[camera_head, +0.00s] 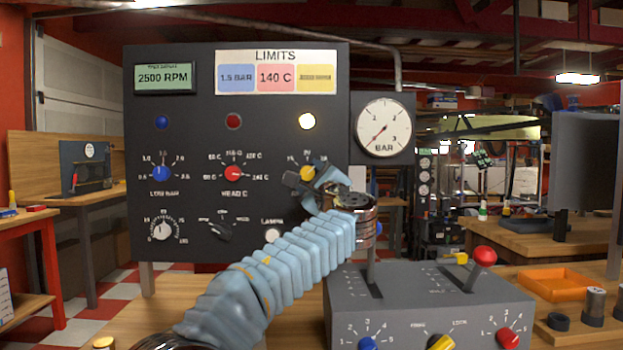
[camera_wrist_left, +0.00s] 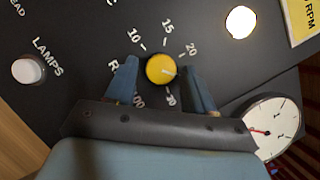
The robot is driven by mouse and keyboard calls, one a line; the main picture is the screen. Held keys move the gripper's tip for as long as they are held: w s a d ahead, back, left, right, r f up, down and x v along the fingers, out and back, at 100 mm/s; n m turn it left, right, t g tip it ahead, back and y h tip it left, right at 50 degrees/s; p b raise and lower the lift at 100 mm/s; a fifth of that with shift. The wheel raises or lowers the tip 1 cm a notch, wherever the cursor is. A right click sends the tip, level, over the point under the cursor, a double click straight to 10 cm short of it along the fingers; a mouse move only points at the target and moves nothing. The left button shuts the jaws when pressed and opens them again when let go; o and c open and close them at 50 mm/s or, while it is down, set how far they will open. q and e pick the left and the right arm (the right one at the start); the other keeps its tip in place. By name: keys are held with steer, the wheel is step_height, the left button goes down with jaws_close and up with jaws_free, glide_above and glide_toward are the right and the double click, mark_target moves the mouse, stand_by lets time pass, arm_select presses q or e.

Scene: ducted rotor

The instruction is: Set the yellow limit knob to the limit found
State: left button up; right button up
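The yellow limit knob (camera_head: 307,173) sits on the dark panel below a lit lamp (camera_head: 307,121). In the left wrist view the knob (camera_wrist_left: 161,69) lies between the two fingers of my left gripper (camera_wrist_left: 163,82), with a gap on each side. The gripper (camera_head: 303,183) is open and partly covers the knob in the head view. The knob's pale pointer faces right, below the 20 mark. The LIMITS plate (camera_head: 276,72) reads 1.5 BAR and 140 C; its yellow field is too blurred to read. The display (camera_head: 164,77) reads 2500 RPM. My right gripper is not in view.
The blue knob (camera_head: 161,173) and red knob (camera_head: 234,173) are to the left on the panel. A white LAMPS button (camera_wrist_left: 28,69) is near the gripper. A BAR gauge (camera_head: 384,127) stands at the right. A grey console (camera_head: 425,290) with levers is in front.

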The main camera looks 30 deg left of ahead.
arm_select(q)
steer(key=shift+o, duration=0.3)
steer(key=shift+d, duration=0.1)
steer(key=shift+s+d+f, duration=0.15)
steer(key=shift+s+d, duration=0.05)
steer(key=shift+d, duration=0.05)
steer(key=b+v, duration=0.3)
steer(key=v, duration=1)
